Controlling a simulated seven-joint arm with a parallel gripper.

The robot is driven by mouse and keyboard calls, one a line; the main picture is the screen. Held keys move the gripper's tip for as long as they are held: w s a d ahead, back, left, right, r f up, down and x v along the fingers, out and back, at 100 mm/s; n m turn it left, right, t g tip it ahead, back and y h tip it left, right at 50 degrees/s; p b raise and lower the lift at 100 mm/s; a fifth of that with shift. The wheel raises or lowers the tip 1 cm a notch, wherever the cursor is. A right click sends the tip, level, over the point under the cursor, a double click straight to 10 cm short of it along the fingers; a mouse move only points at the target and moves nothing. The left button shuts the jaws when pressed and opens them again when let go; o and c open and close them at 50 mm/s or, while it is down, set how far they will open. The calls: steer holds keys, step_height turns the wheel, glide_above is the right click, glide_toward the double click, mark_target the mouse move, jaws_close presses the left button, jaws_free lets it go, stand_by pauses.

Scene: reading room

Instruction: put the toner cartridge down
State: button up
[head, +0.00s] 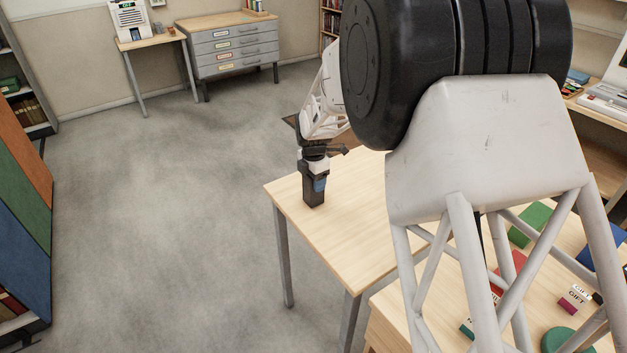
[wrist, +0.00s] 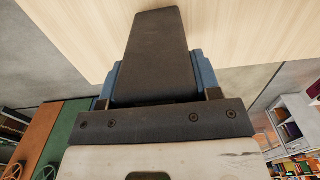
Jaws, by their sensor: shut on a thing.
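The toner cartridge (head: 313,199) is a dark, long block held upright, pointing down over the pale wooden table (head: 345,222) near its left corner. In the head view its lower end meets the tabletop in the picture; I cannot tell whether it touches or hangs just above. My gripper (head: 317,184) is shut on its upper part. In the wrist view the cartridge (wrist: 156,45) reaches out from between the blue fingers of my gripper (wrist: 155,85), towards the pale wood. Its held end is hidden by the gripper.
A second table at the lower right holds a green book (head: 530,224), a red one, small boxes and a green round thing (head: 566,340). My arm hides part of both tables. Bare wood lies right of the cartridge. A grey drawer cabinet (head: 235,58) stands far back.

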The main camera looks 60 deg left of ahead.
steer(key=shift+f, duration=0.15)
steer(key=o, duration=1.1)
step_height(320, 180, up, 12)
steer(key=shift+r, duration=0.1)
stand_by(0.4)
stand_by(0.8)
